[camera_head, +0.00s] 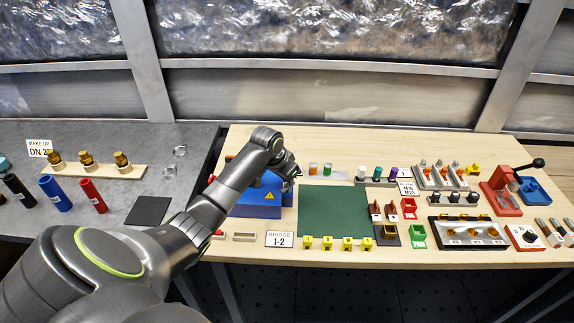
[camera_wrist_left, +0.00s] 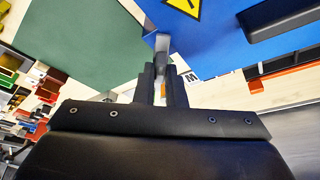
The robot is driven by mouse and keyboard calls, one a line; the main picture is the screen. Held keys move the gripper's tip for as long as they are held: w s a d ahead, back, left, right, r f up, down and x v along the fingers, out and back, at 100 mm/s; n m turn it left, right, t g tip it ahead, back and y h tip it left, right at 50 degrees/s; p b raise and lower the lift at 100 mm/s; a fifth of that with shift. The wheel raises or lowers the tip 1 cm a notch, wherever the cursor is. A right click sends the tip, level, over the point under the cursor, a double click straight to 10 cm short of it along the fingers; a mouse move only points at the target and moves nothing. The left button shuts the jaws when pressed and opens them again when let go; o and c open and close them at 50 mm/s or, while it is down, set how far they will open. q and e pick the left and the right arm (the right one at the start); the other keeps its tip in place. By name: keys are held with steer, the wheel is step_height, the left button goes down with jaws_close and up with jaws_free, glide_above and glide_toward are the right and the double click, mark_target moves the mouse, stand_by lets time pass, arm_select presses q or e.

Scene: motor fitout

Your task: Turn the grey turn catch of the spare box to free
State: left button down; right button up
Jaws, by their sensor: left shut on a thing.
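The spare box (camera_head: 250,208) is blue with a yellow warning triangle and stands on the wooden table left of the green mat. In the left wrist view its blue face (camera_wrist_left: 225,50) fills the upper right, with a dark handle. The grey turn catch (camera_wrist_left: 162,45) is a small grey bar at the box's edge beside the green mat; my gripper hides part of it. My left gripper (camera_head: 291,181) is at the box's right side. In the wrist view its two dark fingers (camera_wrist_left: 161,74) are shut on the grey catch. My right gripper is not in view.
The green mat (camera_head: 335,215) lies right of the box, with several yellow pieces (camera_head: 327,243) along its front. A BRIDGE 1-2 label (camera_head: 279,239) stands in front of the box. Coloured cylinders (camera_head: 377,173) stand behind the mat. A red press (camera_head: 502,196) is at the right.

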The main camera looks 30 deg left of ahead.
arm_select(q)
steer(key=n+p, duration=0.2)
steer(key=n+y+p, duration=0.1)
steer(key=n+p, duration=0.1)
steer(key=p, duration=0.1)
steer(key=shift+d+r+n+y, duration=0.15)
steer(key=shift+r+n+y, duration=0.15)
steer(key=shift+r, duration=0.05)
steer(key=shift+w+f+n+y+p, duration=0.15)
steer(key=shift+n+y+p, duration=0.55)
steer(key=shift+n+p, duration=1)
steer(key=shift+f+g, duration=0.1)
steer(key=shift+g, duration=0.2)
steer(key=c, duration=1.5)
jaws_free()
steer(key=b+v, duration=0.2)
steer(key=v, duration=1.5)
steer(key=shift+b, duration=0.3)
